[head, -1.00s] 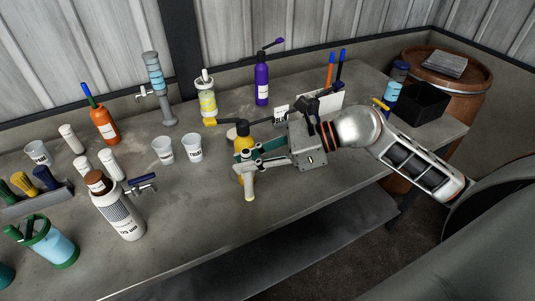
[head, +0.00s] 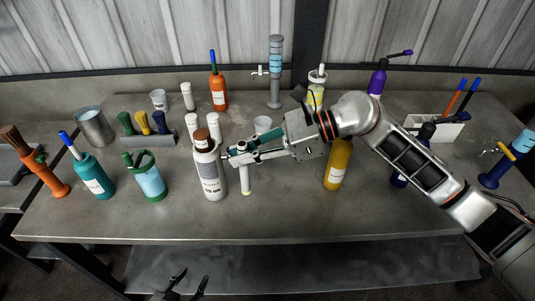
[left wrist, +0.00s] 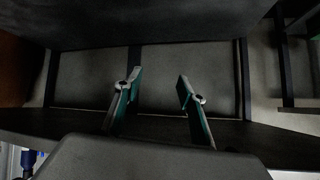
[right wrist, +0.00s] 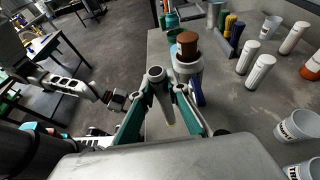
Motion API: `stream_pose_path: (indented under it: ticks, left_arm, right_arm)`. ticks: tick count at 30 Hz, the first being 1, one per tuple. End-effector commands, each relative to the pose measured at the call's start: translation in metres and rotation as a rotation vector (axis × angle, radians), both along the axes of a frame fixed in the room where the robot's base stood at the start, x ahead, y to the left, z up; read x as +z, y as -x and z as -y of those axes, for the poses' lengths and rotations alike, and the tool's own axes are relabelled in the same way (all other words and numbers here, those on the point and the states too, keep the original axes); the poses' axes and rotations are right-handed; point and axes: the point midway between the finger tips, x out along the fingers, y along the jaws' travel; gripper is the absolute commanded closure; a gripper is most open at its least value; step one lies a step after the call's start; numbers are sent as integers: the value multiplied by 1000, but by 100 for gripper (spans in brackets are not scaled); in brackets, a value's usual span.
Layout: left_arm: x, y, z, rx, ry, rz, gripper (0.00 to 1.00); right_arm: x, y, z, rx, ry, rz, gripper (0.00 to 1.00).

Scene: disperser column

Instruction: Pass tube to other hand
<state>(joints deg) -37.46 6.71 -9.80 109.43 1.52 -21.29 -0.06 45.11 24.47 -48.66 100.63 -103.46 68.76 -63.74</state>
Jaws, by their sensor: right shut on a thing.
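My right gripper (head: 240,155) is shut on a slim pale tube (head: 246,180). The tube hangs upright below the fingers, above the front part of the bench. In the right wrist view the tube (right wrist: 160,92) sits between the fingertips. My left gripper (head: 188,283) is low at the front, below the bench edge and apart from the tube. In the left wrist view its fingers (left wrist: 158,90) are spread with nothing between them. My left arm also shows at the left of the right wrist view.
A white bottle with a brown cap (head: 209,172) stands just left of the tube. A yellow bottle (head: 338,165) stands under my right arm. Several white tubes and cups stand behind. The bench front edge (head: 240,241) lies between my two grippers.

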Motion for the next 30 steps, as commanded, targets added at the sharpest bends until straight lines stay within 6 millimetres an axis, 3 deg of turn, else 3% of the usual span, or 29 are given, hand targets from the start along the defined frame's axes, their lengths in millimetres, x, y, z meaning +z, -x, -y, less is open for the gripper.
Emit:
stream_pose_path:
  ticks: [5, 8, 11, 17, 21, 25, 30]
  left_arm:
    - [5, -3, 9, -11, 22, 21, 64]
    - [19, -12, 30, -40, 79, 76, 64]
    - [43, -20, 65, -91, 179, 158, 64]
    - [110, -12, 148, -228, 491, 320, 64]
    - [174, -12, 191, -214, 836, 393, 64]
    - [241, -20, 211, -136, 1224, 439, 64]
    - [313, -28, 210, -10, 1749, 452, 64]
  right_arm:
    - [0, -1, -8, 17, 1, 0, 100]
    - [1, -1, -8, 18, 1, 0, 100]
    - [1, -1, -8, 17, 0, 0, 100]
    - [1, -1, -8, 17, 0, 0, 100]
    - [1, -1, -8, 17, 0, 0, 100]
    - [1, -1, -8, 17, 0, 1, 100]
    - [1, -1, -8, 17, 0, 1, 100]
